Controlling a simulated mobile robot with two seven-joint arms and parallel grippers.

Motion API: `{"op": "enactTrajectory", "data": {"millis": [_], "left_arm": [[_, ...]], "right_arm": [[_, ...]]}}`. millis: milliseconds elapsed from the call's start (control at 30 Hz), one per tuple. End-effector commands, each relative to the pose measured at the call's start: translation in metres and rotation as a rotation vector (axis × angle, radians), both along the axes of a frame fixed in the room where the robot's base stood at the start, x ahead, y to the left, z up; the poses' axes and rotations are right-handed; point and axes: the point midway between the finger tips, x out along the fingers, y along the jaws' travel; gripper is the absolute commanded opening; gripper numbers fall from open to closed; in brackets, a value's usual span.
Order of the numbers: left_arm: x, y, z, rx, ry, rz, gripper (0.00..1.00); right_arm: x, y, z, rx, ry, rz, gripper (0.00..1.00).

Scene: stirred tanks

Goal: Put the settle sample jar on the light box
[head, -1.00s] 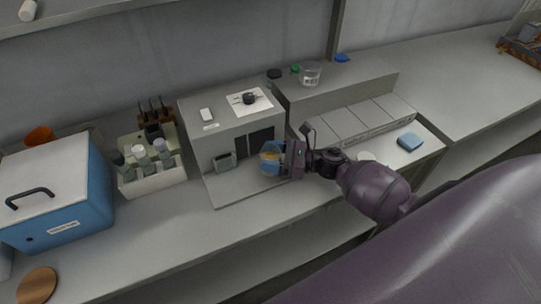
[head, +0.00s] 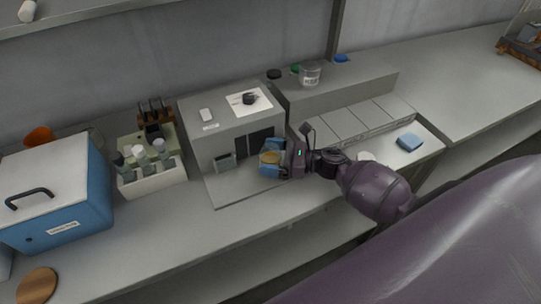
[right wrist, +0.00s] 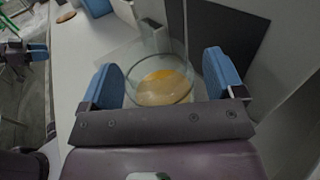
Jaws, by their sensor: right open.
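The settle sample jar, a clear round jar (right wrist: 160,92) with yellow-orange contents, stands upright between my right gripper's blue fingers in the right wrist view. In the head view the jar (head: 269,157) is partly hidden by the fingers. My right gripper (head: 271,158) is open around it, with a gap beside the jar in the wrist view. The jar is over the flat base of a grey box (head: 232,186) with dark panels behind, which seems to be the light box. At the wrist view's left edge is what looks like my left gripper (right wrist: 38,52); its opening is unclear.
A small grey device (head: 225,162) stands left of the jar. A white rack of bottles (head: 152,180) and a blue cooler (head: 62,205) are further left. A raised shelf (head: 335,88) is behind right. The front bench is mostly clear.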

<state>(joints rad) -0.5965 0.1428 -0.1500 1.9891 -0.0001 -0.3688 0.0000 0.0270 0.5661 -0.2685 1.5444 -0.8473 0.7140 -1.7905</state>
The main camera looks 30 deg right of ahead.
Motion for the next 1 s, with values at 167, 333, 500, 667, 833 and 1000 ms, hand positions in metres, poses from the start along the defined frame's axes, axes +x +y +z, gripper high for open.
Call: {"op": "enactTrajectory", "data": {"millis": [167,333,500,667,833,1000], "left_arm": [[0.0,0.0,-0.005,0.0,-0.001,0.0,0.43],[-0.003,0.0,-0.013,0.0,0.006,0.001,0.43],[-0.006,0.001,-0.022,0.0,0.017,0.002,0.43],[-0.008,0.001,-0.027,0.0,0.023,0.002,0.43],[-0.008,0.001,-0.028,0.0,0.023,0.002,0.43],[-0.007,0.001,-0.027,0.0,0.021,0.002,0.43]], "right_arm": [[-0.017,-0.022,-0.002,0.0,0.003,-0.001,0.88],[-0.038,-0.05,-0.002,-0.003,0.003,-0.002,0.88],[-0.056,-0.073,-0.002,-0.002,0.003,-0.001,0.88],[-0.067,-0.088,0.0,0.001,0.001,-0.001,0.88],[-0.072,-0.095,0.001,0.001,-0.001,0.0,0.88],[-0.072,-0.096,0.001,0.0,-0.001,0.0,0.88]]}}
